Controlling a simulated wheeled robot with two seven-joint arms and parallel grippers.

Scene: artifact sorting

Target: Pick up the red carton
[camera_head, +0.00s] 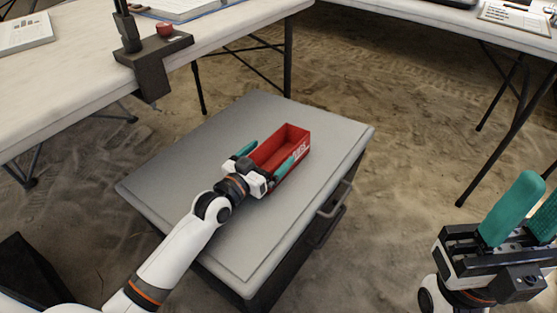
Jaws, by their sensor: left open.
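The red carton (296,137) is an open-topped, oblong box with white lettering on its side. It rests on the grey lid of a low case in the middle of the head view. My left gripper (276,152) reaches it from the lower left. Its two teal fingers are open, one along each long side of the carton; I cannot tell whether they touch it. The gripper body hides the carton's near end. My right gripper (524,198) is at the lower right, far from the carton, its teal fingers pointing up with a gap between them, empty.
The grey case (190,165) has a handle (333,199) on its right side and free lid space around the carton. A white table (75,65) at upper left carries a dark clamp-like stand (150,60) and a small red item (165,29). Another table (440,18) stands upper right.

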